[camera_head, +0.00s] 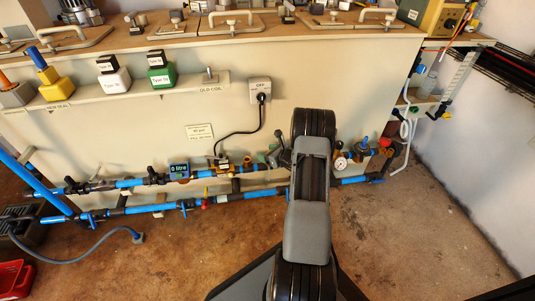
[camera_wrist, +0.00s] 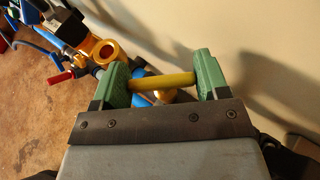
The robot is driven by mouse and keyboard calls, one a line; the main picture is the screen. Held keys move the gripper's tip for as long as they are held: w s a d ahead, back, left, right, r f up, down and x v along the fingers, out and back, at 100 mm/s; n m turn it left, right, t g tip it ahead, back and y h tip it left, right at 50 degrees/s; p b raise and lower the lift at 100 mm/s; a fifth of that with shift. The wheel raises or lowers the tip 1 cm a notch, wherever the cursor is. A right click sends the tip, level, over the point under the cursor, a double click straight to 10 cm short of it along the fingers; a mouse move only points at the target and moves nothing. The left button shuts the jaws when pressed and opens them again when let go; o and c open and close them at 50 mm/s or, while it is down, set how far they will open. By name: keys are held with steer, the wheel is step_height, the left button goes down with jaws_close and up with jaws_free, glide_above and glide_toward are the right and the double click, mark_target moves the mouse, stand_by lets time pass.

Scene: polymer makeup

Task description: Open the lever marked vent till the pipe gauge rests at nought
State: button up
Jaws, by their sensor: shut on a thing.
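In the wrist view, my gripper (camera_wrist: 162,80) has its two green fingers closed on a yellow lever (camera_wrist: 160,82), one finger at each end of the visible bar. No vent marking is readable on it. Blue and brass pipe parts lie just behind the lever. In the head view, my arm hides the gripper and the lever. A small round pipe gauge (camera_head: 340,162) with a white face shows just right of my arm on the pipe run. Its needle is too small to read.
A brass fitting (camera_wrist: 103,48) and a red handle (camera_wrist: 60,78) sit left of my gripper. Blue pipes with valves run along the bench front, with a display (camera_head: 179,171) reading 0 litre. A cable hangs from a socket (camera_head: 260,92). The floor at right is clear.

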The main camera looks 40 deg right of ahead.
steer(key=shift+c, duration=0.6)
steer(key=shift+y, duration=0.3)
steer(key=shift+n+g+y, duration=0.3)
steer(key=shift+n+y, duration=0.7)
steer(key=shift+n, duration=0.2)
steer(key=n+g+y, duration=0.2)
steer(key=n+y, duration=0.1)
steer(key=shift+f+b, duration=0.15)
steer(key=shift+b, duration=0.25)
steer(key=shift+n+g+y+b, duration=0.85)
steer(key=shift+n+g+y, duration=0.85)
steer(key=shift+n+g, duration=0.6)
steer(key=o, duration=0.9)
steer(key=shift+o, duration=0.2)
